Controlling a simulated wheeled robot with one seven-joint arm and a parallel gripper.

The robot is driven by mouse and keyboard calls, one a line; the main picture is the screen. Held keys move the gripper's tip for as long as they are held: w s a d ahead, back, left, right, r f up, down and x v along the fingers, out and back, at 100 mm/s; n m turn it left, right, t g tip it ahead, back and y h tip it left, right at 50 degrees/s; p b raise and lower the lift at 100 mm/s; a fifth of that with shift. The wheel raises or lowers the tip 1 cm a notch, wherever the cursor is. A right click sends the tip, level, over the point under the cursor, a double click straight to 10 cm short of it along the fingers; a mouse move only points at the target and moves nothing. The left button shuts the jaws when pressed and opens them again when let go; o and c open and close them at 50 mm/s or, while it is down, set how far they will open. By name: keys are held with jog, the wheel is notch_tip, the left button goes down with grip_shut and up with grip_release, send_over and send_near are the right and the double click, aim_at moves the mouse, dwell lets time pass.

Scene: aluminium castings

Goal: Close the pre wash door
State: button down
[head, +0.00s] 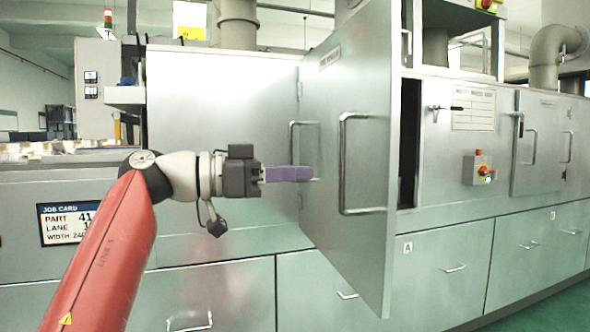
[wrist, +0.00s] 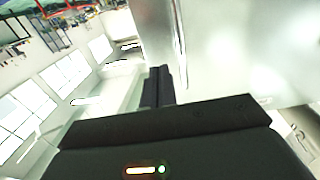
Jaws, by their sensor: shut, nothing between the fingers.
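The pre wash door (head: 345,240) is a tall silver metal panel in the head view. It stands open, swung out towards me, with its outer face and bar handle (head: 343,165) showing. The label near its top is too blurred to read fully. A dark strip of the opening (head: 409,140) shows to its right; the rest is hidden behind the door. My gripper (head: 312,174), with purple fingers, is shut and empty on the door's outer-face side, near its far left edge. I cannot tell whether it touches. In the wrist view the closed dark fingers (wrist: 158,85) are beside a pale surface.
A second bar handle shape (head: 292,150) shows behind my fingertips. The machine's flat left panel (head: 220,110) lies behind my arm. To the right are a latch (head: 436,109), a red-and-green button box (head: 479,168) and another handled door (head: 540,145). Drawers (head: 440,270) run below.

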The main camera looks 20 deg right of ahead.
aim_at(376, 170)
jog(key=d, duration=1.1)
jog(key=shift+s+b, duration=0.3)
jog(key=shift+s, duration=0.1)
